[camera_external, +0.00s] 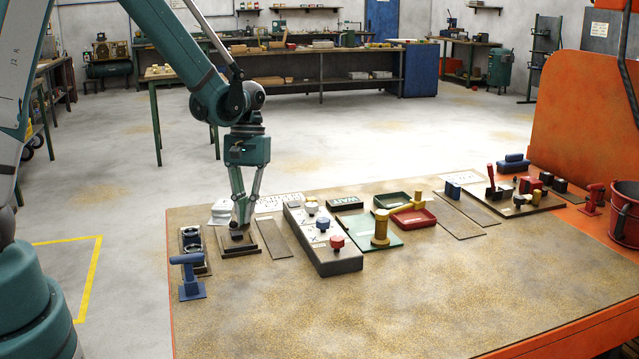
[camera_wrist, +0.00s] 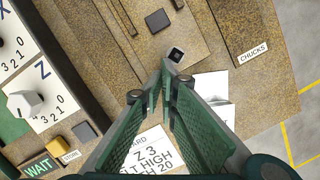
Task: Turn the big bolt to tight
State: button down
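A small dark block with a lighter top, which looks like the bolt (camera_wrist: 176,53), stands on a brown plate in the wrist view. My gripper (camera_wrist: 162,76) points at it, with the fingertips close together and a narrow gap between them. The bolt is just past the fingertips, and I cannot tell whether they touch it. In the external view my gripper (camera_external: 240,224) reaches down over a dark base plate (camera_external: 240,250) at the bench's left, where the fingertips partly hide the bolt. No tight mark is readable.
A grey box with white, blue and red knobs (camera_external: 337,243) stands to the right, beyond a flat plank (camera_external: 273,238). A blue clamp-like tool (camera_external: 190,280) stands to the left. A card (camera_wrist: 150,150) lies below the fingers in the wrist view. The bench front is clear.

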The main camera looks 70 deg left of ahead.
jog(key=shift+s+d+f, duration=0.15)
jog(key=shift+s+d, duration=0.45)
jog(key=shift+s, duration=0.35)
jog(key=w+p+v, duration=0.2)
jog(key=p+v, duration=0.2)
jog(key=v, duration=0.6)
jog(key=shift+w+a+p, duration=0.3)
jog(key=shift+p, duration=0.05)
jog(key=c, duration=2.7)
grip_release()
jog(key=shift+o, duration=0.7)
jog(key=shift+s+d+m, duration=0.15)
jog(key=shift+m, duration=0.15)
jog(key=s+d+m, duration=0.1)
jog(key=s+d+m+y+p, duration=0.1)
jog(key=s+m, duration=0.1)
jog(key=s+d+f+m+t+y, duration=0.1)
jog(key=s+m, duration=0.1)
jog(key=shift+s+d+p, duration=0.1)
jog(key=shift+d+p, duration=0.1)
jog(key=shift+p, duration=0.1)
jog(key=shift+f, duration=0.15)
